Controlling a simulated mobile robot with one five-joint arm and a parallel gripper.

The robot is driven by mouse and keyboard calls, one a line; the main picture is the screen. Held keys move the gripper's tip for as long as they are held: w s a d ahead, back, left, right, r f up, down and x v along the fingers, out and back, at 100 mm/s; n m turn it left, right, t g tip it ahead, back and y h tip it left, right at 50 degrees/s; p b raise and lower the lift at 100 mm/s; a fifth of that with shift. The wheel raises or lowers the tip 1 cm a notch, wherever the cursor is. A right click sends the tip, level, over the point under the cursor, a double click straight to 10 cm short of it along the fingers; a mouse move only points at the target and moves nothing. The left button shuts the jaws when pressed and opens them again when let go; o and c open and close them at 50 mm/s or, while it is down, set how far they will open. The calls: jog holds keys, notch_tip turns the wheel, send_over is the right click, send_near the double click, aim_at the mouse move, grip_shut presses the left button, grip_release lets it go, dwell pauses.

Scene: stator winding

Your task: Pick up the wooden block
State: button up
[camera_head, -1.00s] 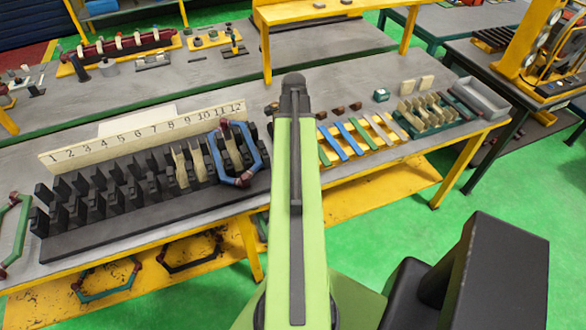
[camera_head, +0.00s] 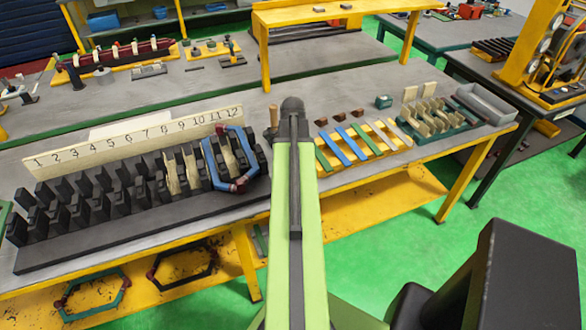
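Several pale wooden blocks stand in the slots of a dark green tray (camera_head: 447,134) at the right part of the near table. Two more pale wooden blocks (camera_head: 411,93) (camera_head: 430,88) stand behind that tray. Pale wooden pieces (camera_head: 172,175) also sit among the black slotted rack (camera_head: 105,231) at left, near its right end. Which block the task means cannot be told. My light green arm reaches forward over the table's front edge, between the rack and the coloured strips. My gripper does not show; it is hidden beyond the arm's dark end.
Blue, green and cream strips lie on a yellow frame (camera_head: 365,146) right of my arm. A blue hexagonal coil (camera_head: 209,166) stands at the rack's right end. A grey bin (camera_head: 487,103) sits at the table's right end. A yellow raised shelf (camera_head: 330,16) stands behind.

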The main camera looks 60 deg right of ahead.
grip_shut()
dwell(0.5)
